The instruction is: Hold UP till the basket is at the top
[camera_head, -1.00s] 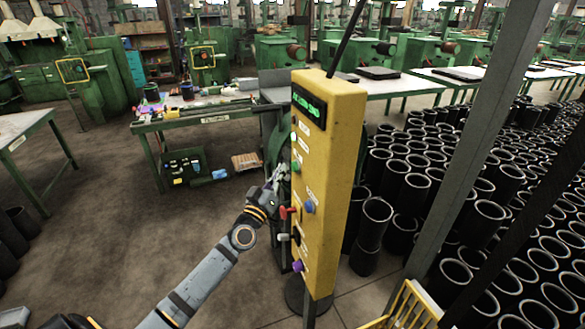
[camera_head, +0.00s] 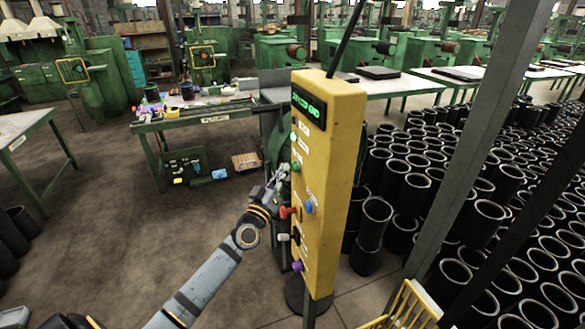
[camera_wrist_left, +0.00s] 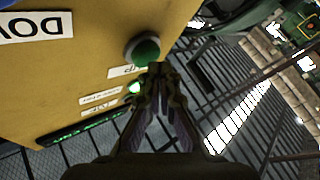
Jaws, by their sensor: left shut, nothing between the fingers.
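The yellow control box (camera_head: 335,170) stands upright on a post in the middle of the head view. Its green display (camera_head: 309,108) has lit text that seems to end in "TOP END". The green button (camera_head: 296,166) is on its left face; in the left wrist view the button (camera_wrist_left: 146,50) sits by a label that seems to read "UP". A small green lamp (camera_wrist_left: 134,87) glows beside it. My left gripper (camera_head: 282,173) is shut and empty, its tips (camera_wrist_left: 158,72) right beside the button; contact is unclear. My right gripper is out of view.
A yellow slatted frame (camera_head: 408,308) shows at the bottom edge; I cannot tell whether it is the basket. Red (camera_head: 288,212), blue (camera_head: 309,206) and purple (camera_head: 297,266) controls sit lower on the box. Black sleeves (camera_head: 415,190) crowd the right.

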